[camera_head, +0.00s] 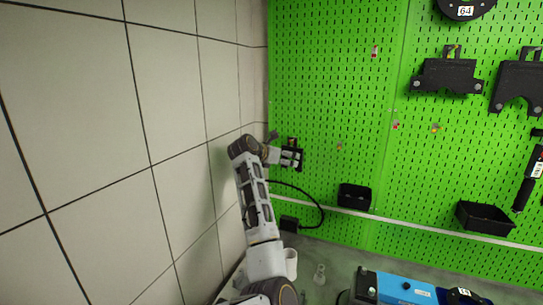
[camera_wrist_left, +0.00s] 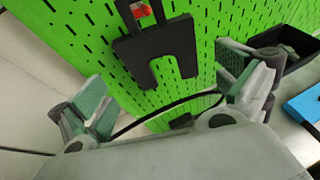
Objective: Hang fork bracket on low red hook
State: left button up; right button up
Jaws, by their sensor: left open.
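The fork bracket (camera_wrist_left: 160,48) is a dark plate with two prongs pointing down. In the left wrist view it is upright against the green pegboard, with a red hook (camera_wrist_left: 141,10) at its top edge; it appears to hang there, though the exact contact is hard to tell. In the head view the bracket (camera_head: 299,155) is small and partly covered by my left gripper (camera_head: 289,157). My left gripper is open, its two fingers (camera_wrist_left: 168,92) apart on either side below the bracket, with no visible contact. My right gripper is not in view.
Other black brackets (camera_head: 447,76) hang on the pegboard (camera_head: 330,90) at upper right. Black bins (camera_head: 355,197) (camera_head: 485,217) sit lower down. A tiled wall (camera_head: 180,90) stands close on the left. A black cable (camera_head: 318,205) curves below the gripper. A blue device (camera_head: 405,289) is at the bottom.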

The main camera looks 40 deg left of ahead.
pick_arm(q)
jog(key=v, duration=0.7)
jog(key=shift+s+r, duration=0.2)
jog(key=shift+s, duration=0.15)
dwell(0.5)
